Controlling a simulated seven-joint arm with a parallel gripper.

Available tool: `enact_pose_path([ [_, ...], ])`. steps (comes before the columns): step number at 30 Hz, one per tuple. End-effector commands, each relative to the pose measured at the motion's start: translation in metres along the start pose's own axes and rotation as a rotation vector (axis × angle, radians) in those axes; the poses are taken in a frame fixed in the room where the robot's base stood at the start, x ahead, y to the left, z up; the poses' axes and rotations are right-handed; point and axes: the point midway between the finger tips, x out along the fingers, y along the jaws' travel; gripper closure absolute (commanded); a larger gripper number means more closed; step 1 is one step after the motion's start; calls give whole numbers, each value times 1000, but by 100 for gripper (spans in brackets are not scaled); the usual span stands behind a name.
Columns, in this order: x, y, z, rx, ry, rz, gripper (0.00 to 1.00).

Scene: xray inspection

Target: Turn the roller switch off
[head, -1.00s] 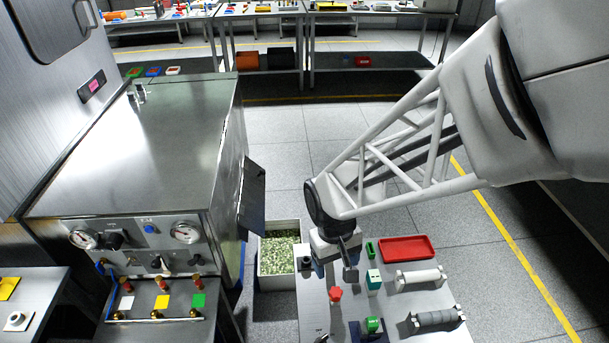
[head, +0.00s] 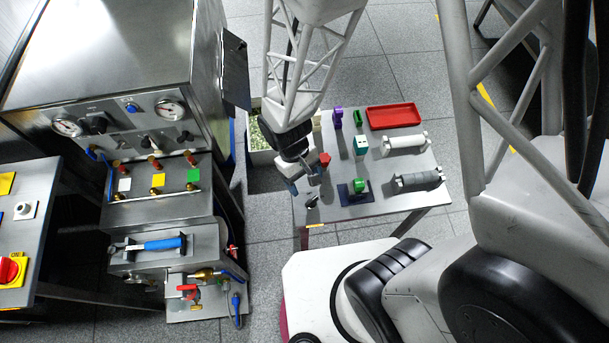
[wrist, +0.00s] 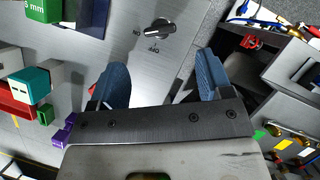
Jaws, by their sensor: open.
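The roller switch is a black rotary knob (head: 311,201) at the near left corner of the small metal table (head: 340,205). In the wrist view the knob (wrist: 160,28) lies slanted between an ON mark to its left and an OFF mark below it; I cannot tell surely which mark it points at. My gripper (head: 303,183) hangs just above the table by the switch. In the wrist view the blue fingers of my gripper (wrist: 160,66) are spread and empty. The knob is beyond the fingertips, about midway between them, and appears untouched.
A steel valve panel (head: 160,180) stands to the left.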

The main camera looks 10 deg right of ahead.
Motion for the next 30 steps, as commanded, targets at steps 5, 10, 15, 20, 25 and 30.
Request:
enact_pose_path([
  [5,0,0,0,0,1,0,28],
  [10,8,0,0,0,-1,0,28],
  [15,25,0,0,0,-2,0,28],
  [20,45,0,0,0,-2,0,28],
  [25,63,0,0,0,0,0,28],
  [30,74,0,0,0,1,0,28],
])
